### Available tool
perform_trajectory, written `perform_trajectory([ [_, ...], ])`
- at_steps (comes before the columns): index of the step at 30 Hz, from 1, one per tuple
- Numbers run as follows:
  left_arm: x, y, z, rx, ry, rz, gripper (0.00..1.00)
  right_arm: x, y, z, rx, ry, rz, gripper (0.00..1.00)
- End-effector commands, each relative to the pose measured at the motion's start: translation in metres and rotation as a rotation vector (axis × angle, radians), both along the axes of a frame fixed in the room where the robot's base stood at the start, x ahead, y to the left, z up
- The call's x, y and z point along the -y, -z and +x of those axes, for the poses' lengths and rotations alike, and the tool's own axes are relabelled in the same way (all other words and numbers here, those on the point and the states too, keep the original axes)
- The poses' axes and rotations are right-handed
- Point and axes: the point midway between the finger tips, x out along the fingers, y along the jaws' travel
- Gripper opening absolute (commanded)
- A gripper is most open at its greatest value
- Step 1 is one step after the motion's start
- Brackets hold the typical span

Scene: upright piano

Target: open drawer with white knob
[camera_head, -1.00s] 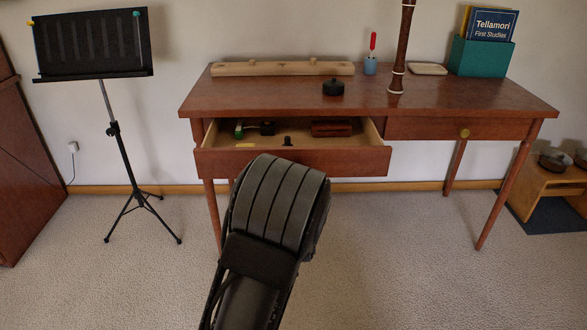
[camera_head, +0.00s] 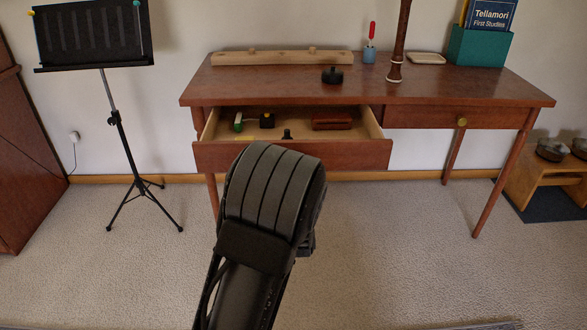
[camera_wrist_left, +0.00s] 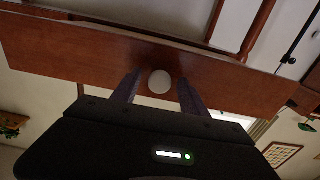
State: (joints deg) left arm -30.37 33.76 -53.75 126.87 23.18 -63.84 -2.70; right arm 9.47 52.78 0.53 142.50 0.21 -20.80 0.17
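The left drawer (camera_head: 350,157) of the reddish-brown desk stands pulled out, its inside showing. Its round white knob (camera_wrist_left: 160,81) shows in the left wrist view on the drawer front; in the head view my arm hides it. My left gripper (camera_wrist_left: 159,78) is at the drawer front, with one finger on each side of the knob and a visible gap on both sides. In the head view its fingers are hidden behind my arm. My right gripper is not in view.
The drawer holds a dark red block (camera_head: 331,121) and several small items. The right drawer (camera_head: 420,117) is shut and has a brass knob (camera_head: 462,121). A music stand (camera_head: 122,130) stands at the left. Carpet is clear in front of the desk.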

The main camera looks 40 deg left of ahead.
Motion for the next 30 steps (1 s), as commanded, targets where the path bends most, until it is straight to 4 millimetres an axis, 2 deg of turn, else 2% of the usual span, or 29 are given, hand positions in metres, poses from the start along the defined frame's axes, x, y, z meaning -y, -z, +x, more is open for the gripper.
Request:
perform_trajectory([
  [8, 0.003, 0.000, -0.003, -0.002, 0.000, -0.001, 0.51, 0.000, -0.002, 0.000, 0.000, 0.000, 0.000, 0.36],
  [11, 0.009, -0.001, -0.011, -0.001, 0.001, -0.002, 0.51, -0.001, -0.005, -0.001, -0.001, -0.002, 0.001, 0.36],
  [21, 0.041, 0.000, -0.053, -0.002, 0.000, -0.002, 0.51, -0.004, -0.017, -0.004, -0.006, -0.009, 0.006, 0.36],
  [30, 0.048, 0.000, -0.062, 0.000, 0.001, 0.000, 0.51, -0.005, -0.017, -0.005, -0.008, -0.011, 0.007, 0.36],
])
